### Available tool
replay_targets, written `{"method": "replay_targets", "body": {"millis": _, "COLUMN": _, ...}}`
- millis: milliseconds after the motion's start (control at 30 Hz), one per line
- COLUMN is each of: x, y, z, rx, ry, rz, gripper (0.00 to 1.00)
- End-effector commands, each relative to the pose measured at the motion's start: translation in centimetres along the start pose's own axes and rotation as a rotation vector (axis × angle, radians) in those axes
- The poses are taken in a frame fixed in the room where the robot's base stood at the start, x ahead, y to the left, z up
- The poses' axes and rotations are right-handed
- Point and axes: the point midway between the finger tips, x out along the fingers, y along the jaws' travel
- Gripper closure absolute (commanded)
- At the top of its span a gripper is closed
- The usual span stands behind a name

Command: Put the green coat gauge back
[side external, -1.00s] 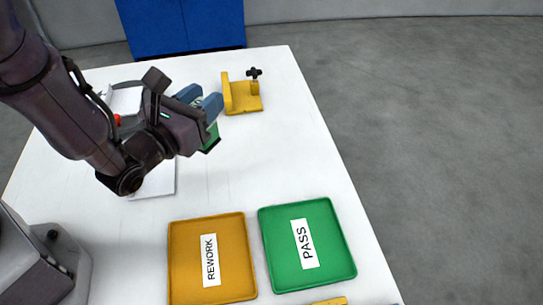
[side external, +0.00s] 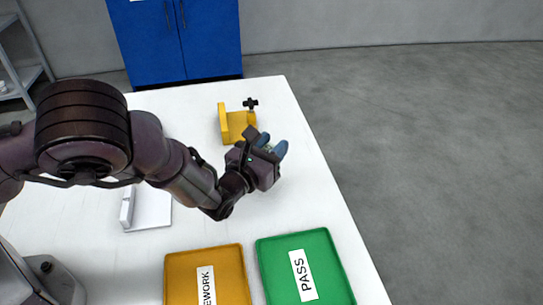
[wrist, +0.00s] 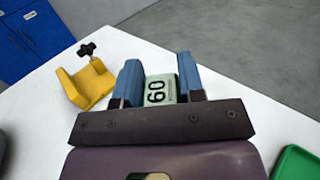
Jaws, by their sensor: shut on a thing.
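The green coat gauge (wrist: 160,89), a pale green block marked "60", sits between the blue fingers of my gripper (wrist: 161,84) in the wrist view. My gripper is shut on it. In the side view my gripper (side external: 271,147) is over the right part of the white table, in front of and to the right of the yellow clamp stand, and above the trays. There the gauge is mostly hidden by the fingers and gripper body. I cannot tell how high it is held.
The yellow stand with a black knob (side external: 238,124) is at the table's back; it also shows in the wrist view (wrist: 86,82). An orange REWORK tray (side external: 181,270) and a green PASS tray (side external: 328,255) are at the front. A white bracket (side external: 150,212) lies left. The right table edge is near.

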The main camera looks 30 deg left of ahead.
Motion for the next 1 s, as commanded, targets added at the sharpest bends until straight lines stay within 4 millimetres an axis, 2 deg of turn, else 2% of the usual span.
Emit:
{"method": "replay_targets", "body": {"millis": 100, "x": 0.1, "y": 0.0, "z": -1.9, "rx": 0.003, "ry": 0.001, "rz": -0.001, "gripper": 0.92}}
{"method": "replay_targets", "body": {"millis": 200, "x": 0.1, "y": 0.0, "z": -2.9, "rx": 0.001, "ry": 0.000, "rz": 0.000, "gripper": 0.92}}
{"method": "replay_targets", "body": {"millis": 600, "x": 0.0, "y": 0.0, "z": -3.4, "rx": 0.000, "ry": -0.001, "rz": 0.000, "gripper": 0.92}}
{"method": "replay_targets", "body": {"millis": 633, "x": 0.0, "y": 0.0, "z": -3.5, "rx": 0.000, "ry": 0.001, "rz": 0.000, "gripper": 0.62}}
{"method": "replay_targets", "body": {"millis": 733, "x": 0.0, "y": 0.0, "z": -3.5, "rx": 0.000, "ry": 0.000, "rz": 0.000, "gripper": 0.39}}
{"method": "replay_targets", "body": {"millis": 1000, "x": 0.0, "y": 0.0, "z": -3.4, "rx": 0.000, "ry": 0.000, "rz": 0.000, "gripper": 0.39}}
